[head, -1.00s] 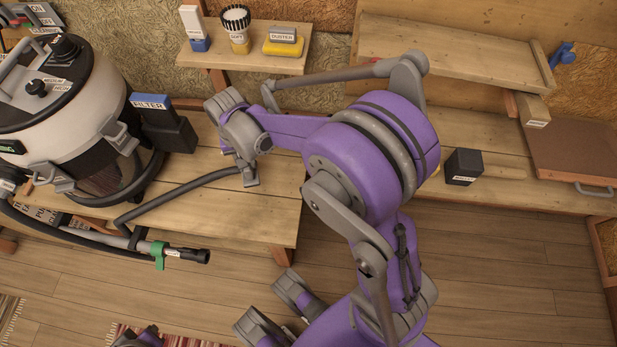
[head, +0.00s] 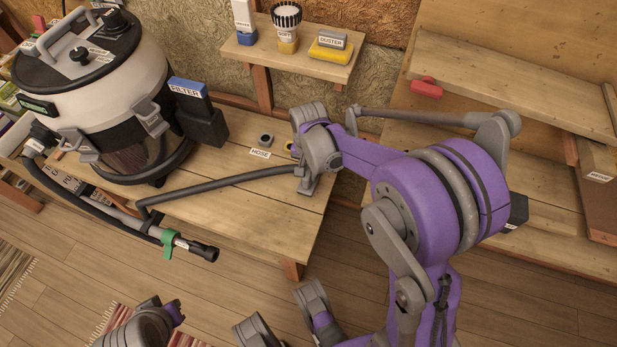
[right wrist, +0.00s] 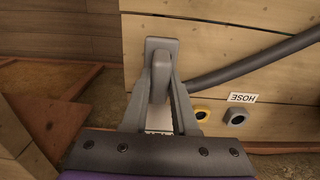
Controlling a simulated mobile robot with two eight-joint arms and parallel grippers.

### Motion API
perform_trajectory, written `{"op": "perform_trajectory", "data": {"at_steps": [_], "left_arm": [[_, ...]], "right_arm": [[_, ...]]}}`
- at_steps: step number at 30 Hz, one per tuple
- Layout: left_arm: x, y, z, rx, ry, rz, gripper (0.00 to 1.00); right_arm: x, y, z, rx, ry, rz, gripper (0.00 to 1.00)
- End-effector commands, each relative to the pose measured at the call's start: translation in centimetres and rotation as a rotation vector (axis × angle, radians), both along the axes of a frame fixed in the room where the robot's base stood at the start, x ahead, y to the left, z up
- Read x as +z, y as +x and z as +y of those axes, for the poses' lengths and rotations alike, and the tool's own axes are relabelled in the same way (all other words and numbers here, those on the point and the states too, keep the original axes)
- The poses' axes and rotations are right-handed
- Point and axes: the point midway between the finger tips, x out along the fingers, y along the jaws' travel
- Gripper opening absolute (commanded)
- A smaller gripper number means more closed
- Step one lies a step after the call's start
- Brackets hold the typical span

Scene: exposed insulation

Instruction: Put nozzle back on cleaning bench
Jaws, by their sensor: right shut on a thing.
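My right gripper (head: 308,188) is shut on the end of a thin dark tube (head: 225,186), likely the nozzle piece. It is over the right end of the cleaning bench (head: 240,215). The tube runs left across the bench and bends down near its front left. In the right wrist view, the gripper (right wrist: 159,55) hides the held end, and the tube (right wrist: 245,65) leaves to the right. I cannot tell whether the tube touches the bench. A HOSE label (head: 260,153) lies behind the tube. My left gripper is not clearly in view.
A vacuum (head: 95,85) stands on the bench's left. A black-ended wand (head: 190,246) with a green clip juts out at the front. A small shelf (head: 295,58) holds cleaning items above. Another wooden bench (head: 550,215) stands at right, partly behind my arm.

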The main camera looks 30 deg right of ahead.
Motion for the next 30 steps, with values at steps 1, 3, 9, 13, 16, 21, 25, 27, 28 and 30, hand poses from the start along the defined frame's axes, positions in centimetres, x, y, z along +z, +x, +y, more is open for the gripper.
{"op": "perform_trajectory", "data": {"at_steps": [1, 3, 9, 13, 16, 21, 25, 27, 28, 30], "left_arm": [[-0.4, 0.0, 0.0, 0.000, 0.000, 0.002, 0.00], [-0.8, 0.1, 0.0, 0.000, 0.000, 0.003, 0.00], [-0.9, 0.1, 0.0, 0.000, 0.000, 0.003, 0.00], [-1.0, 0.1, 0.0, 0.000, 0.000, 0.003, 0.00], [-1.3, 0.1, 0.0, 0.000, 0.000, 0.004, 0.00], [-1.2, 0.1, 0.0, 0.000, 0.000, 0.004, 0.00], [-1.2, 0.1, 0.0, 0.000, 0.000, 0.004, 0.00], [-1.2, 0.1, 0.0, 0.000, 0.000, 0.004, 0.00], [-1.2, 0.1, 0.0, 0.000, 0.000, 0.004, 0.00], [-1.2, 0.1, 0.0, 0.000, 0.000, 0.004, 0.00]], "right_arm": [[-1.0, 0.0, 0.0, 0.000, 0.000, 0.000, 0.00], [-2.1, 0.1, 0.0, 0.000, 0.000, 0.000, 0.00], [-2.8, 0.0, 0.0, 0.000, 0.000, 0.000, 0.00], [-2.8, 0.0, 0.0, 0.001, 0.000, 0.000, 0.00], [-3.1, 0.0, 0.0, 0.001, 0.000, 0.000, 0.00], [-3.1, 0.0, 0.0, 0.000, 0.000, 0.000, 0.52], [-3.1, 0.0, 0.0, 0.001, 0.000, 0.000, 0.57], [-3.1, 0.0, 0.0, 0.001, 0.000, 0.000, 0.57], [-3.1, 0.0, 0.0, 0.001, 0.000, 0.000, 0.57], [-3.0, 0.0, 0.0, 0.000, 0.000, 0.000, 0.57]]}}
